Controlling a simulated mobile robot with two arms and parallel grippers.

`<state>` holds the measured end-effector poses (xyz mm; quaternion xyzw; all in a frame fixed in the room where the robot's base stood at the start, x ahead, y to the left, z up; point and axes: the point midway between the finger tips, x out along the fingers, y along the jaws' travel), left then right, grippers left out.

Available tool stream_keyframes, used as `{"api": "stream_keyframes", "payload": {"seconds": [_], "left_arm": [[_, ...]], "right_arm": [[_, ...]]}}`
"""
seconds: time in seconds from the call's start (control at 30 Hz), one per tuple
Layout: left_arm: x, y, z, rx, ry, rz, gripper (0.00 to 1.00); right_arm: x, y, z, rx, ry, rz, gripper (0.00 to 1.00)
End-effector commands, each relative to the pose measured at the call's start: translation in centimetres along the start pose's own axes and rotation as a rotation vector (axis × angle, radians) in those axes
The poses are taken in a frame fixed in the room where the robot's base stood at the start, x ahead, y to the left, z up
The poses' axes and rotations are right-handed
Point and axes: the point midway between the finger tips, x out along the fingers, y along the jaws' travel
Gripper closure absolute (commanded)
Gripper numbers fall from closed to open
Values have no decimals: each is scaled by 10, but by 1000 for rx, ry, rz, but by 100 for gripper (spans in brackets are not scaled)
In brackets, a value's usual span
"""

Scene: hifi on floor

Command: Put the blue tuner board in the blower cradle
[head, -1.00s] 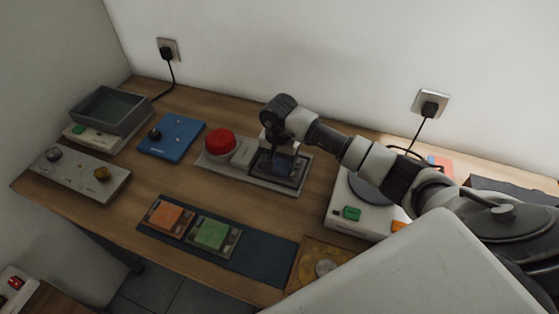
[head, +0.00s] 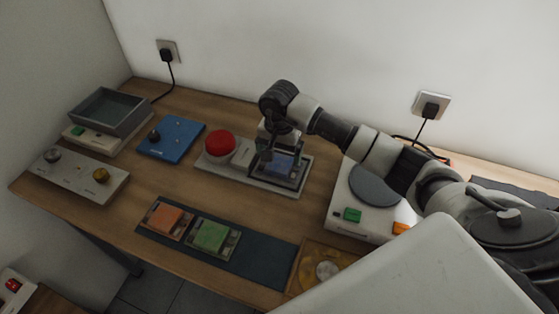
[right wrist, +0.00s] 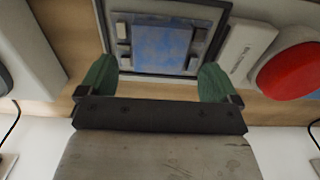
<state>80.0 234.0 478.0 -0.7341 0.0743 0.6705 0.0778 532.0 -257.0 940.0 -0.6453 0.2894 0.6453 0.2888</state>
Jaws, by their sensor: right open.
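The blue tuner board (head: 281,165) lies inside the dark square frame of the blower cradle (head: 292,184), on the grey unit with the red button. In the right wrist view the board (right wrist: 160,45) shows its blue face and small grey blocks, within the frame (right wrist: 223,28). My right gripper (head: 268,150) is just above the wall-side edge of the frame. Its green fingertips (right wrist: 157,78) are spread apart with nothing between them, and the board lies beyond them. The head view does not show whether the board is fully seated. My left gripper is not in view.
The red button (head: 220,144) stands left of the cradle. A white unit with a round grey plate (head: 374,186) stands to the right, under my arm. A dark mat (head: 262,256) holds orange (head: 166,217) and green (head: 212,236) boards. A blue panel (head: 171,137) lies further left.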

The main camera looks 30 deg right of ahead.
Motion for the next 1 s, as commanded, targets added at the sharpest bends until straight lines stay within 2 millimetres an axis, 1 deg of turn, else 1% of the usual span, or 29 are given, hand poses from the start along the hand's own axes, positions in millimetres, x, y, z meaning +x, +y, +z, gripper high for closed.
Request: {"api": "stream_keyframes", "payload": {"seconds": [0.03, 0.2, 0.3, 0.4, 0.5, 0.6, 1.0], "left_arm": [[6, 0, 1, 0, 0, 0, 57], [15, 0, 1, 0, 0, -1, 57], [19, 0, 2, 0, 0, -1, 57], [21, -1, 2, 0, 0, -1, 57], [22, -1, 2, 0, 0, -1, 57], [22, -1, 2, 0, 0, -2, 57], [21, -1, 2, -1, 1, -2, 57]], "right_arm": [[-10, 0, -2, -1, 7, -4, 7], [-47, 0, -1, -1, 4, -3, 7], [-64, 0, 0, -1, 4, -2, 7], [-75, 0, 0, 0, 2, 0, 7], [-82, 0, 0, 0, 1, 0, 7], [-84, 0, 0, 0, 0, 1, 7], [-84, 0, 0, 0, -1, 1, 7]]}}
